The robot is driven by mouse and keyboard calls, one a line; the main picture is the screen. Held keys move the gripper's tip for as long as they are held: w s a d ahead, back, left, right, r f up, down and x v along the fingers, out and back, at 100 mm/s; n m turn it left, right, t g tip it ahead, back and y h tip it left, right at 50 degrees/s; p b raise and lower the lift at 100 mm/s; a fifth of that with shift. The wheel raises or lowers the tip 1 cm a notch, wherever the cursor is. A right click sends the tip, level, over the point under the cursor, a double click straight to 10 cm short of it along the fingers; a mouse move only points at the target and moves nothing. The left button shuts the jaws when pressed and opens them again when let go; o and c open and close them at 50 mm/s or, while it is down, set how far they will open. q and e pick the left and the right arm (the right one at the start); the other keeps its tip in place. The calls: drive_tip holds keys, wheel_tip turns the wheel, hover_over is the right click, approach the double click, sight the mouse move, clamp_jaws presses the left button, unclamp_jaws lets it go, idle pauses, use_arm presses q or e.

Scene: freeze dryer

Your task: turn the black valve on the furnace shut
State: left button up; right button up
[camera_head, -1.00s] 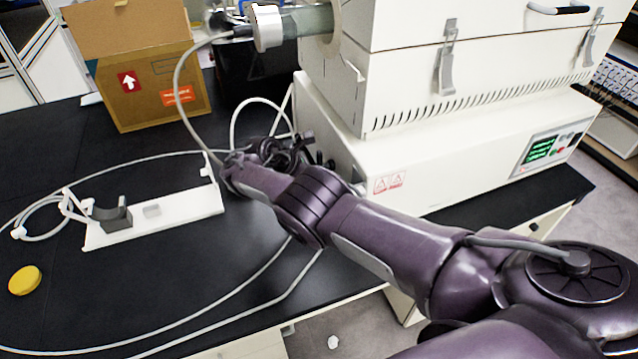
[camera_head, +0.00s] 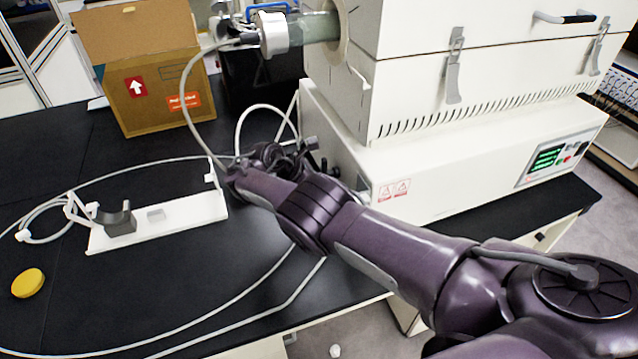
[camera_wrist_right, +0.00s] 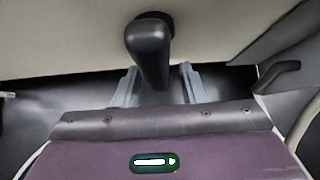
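The black valve (camera_wrist_right: 150,48) is a rounded black handle on a pale furnace wall, seen in the right wrist view. Its lever hangs down toward my right gripper (camera_wrist_right: 160,88). The two grey fingers stand apart on either side of the lever's lower end, and I cannot tell if either touches it. In the head view my right arm reaches across to the left lower side of the white furnace (camera_head: 450,170), where the wrist hides the fingers and most of the valve. My left gripper is not in view.
A white stand (camera_head: 180,218) with a dark cradle and a yellow disc (camera_head: 28,283) lie on the black bench. A cardboard box (camera_head: 160,95) stands at the back. Pale hoses loop over the bench. In the wrist view another black handle (camera_wrist_right: 278,73) is at right.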

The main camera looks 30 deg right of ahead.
drive_tip(key=v, duration=0.7)
drive_tip(key=shift+a+r+p, duration=0.15)
drive_tip(key=shift+a+p, duration=0.15)
drive_tip(key=shift+p, duration=0.1)
